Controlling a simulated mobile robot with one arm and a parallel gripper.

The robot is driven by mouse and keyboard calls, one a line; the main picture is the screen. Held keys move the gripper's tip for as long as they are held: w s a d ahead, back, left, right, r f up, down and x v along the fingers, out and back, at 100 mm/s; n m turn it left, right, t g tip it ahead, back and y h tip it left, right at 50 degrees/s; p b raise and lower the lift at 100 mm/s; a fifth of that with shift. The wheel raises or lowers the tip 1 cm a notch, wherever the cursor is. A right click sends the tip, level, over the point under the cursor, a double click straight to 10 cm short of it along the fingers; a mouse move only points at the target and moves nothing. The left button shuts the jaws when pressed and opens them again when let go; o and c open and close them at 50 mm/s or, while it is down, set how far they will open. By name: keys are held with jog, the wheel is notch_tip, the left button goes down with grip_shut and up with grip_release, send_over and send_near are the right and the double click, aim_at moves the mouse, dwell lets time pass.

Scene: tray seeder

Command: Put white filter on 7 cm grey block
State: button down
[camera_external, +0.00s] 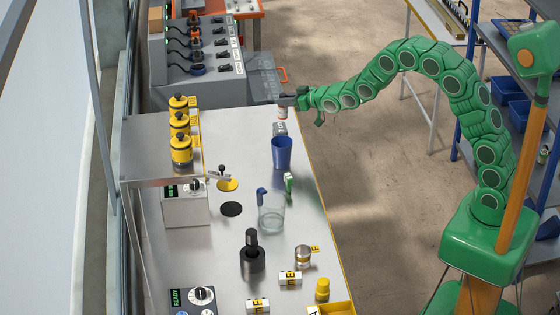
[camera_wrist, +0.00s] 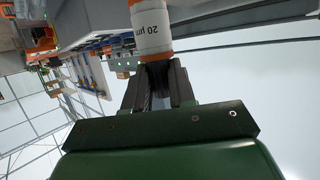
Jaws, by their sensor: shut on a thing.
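My gripper (camera_external: 287,101) is shut on the white filter (camera_external: 282,113), a small white cylinder. In the wrist view the filter (camera_wrist: 151,38) stands out past the fingertips (camera_wrist: 158,78), with an orange band and the print "20 µm". In the external view a small grey block (camera_external: 280,129) with a pale label sits at the far right part of the steel table, just below the filter in the picture. I cannot tell whether the filter touches the block or hangs above it. The block's label is too small to read.
A blue cup (camera_external: 282,153) stands close in front of the block. A grey control panel (camera_external: 200,88) is behind.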

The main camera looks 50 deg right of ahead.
aim_at(284, 109)
jog(key=shift+w+f, duration=0.6)
jog(key=shift+f, duration=1.65)
jog(key=shift+f, duration=0.15)
jog(key=c, duration=0.9)
grip_release()
jog(key=shift+c, duration=0.2)
jog(key=shift+s+r, duration=0.1)
jog(key=shift+r, duration=0.1)
jog(key=v, duration=1.1)
jog(key=shift+s, duration=0.4)
jog(key=shift+r, duration=0.15)
